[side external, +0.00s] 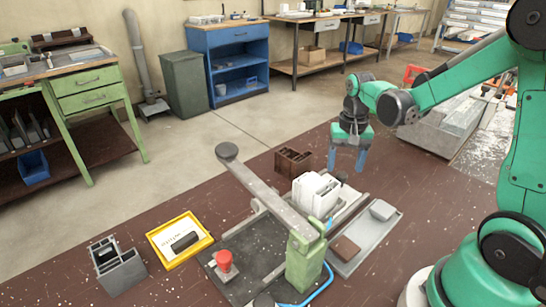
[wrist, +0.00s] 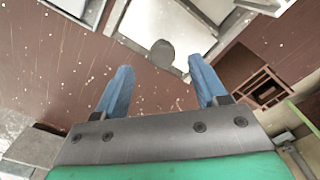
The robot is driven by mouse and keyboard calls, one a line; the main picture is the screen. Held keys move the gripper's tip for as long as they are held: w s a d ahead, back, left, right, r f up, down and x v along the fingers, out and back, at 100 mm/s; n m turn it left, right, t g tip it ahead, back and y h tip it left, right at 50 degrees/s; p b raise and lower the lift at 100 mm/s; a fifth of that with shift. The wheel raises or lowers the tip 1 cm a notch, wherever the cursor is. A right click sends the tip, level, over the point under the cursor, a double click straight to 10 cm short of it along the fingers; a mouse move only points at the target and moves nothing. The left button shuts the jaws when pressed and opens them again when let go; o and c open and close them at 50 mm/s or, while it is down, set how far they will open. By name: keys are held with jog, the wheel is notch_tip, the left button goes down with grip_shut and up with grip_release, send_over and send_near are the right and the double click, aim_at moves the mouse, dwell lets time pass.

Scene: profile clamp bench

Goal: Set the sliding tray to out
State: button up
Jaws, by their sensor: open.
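The sliding tray looks to be the light grey plate (side external: 347,206) beside the white finned block (side external: 315,194). A dark round knob (side external: 341,175) stands at its far end. In the wrist view the pale plate (wrist: 140,18) and the knob (wrist: 162,50) show ahead of my fingers. My gripper (side external: 347,167) is open and empty, with two blue fingers pointing down. It hangs above the knob, which lies between the fingertips (wrist: 160,72) as the wrist view looks. I cannot tell the exact height gap. Part of the tray is hidden behind the finned block.
A clamp with a long grey lever (side external: 265,190) and green post (side external: 304,262) stands left. A brown divided box (side external: 292,162) is near the knob. A grey tray (side external: 352,262) holding two blocks lies right. A yellow-rimmed tray (side external: 160,252) and red button (side external: 224,260) are further left.

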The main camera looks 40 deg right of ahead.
jog(key=shift+r, duration=1.8)
jog(key=shift+a+r, duration=0.2)
jog(key=shift+a, duration=0.05)
jog(key=a+r+n+t, duration=0.1)
jog(key=a+n+t, duration=0.1)
jog(key=a, duration=0.1)
jog(key=s+a+r+n+t, duration=0.1)
jog(key=a+n+t, duration=0.1)
jog(key=a+n, duration=0.1)
jog(key=s+a+r+n+t, duration=0.1)
jog(key=a+r+n+t, duration=0.1)
jog(key=a+n, duration=0.1)
jog(key=shift+s+a, duration=0.25)
jog(key=shift+a, duration=0.6)
jog(key=shift+s+a+n+t, duration=0.15)
jog(key=shift+a+n+t, duration=0.25)
jog(key=shift+n+t, duration=0.15)
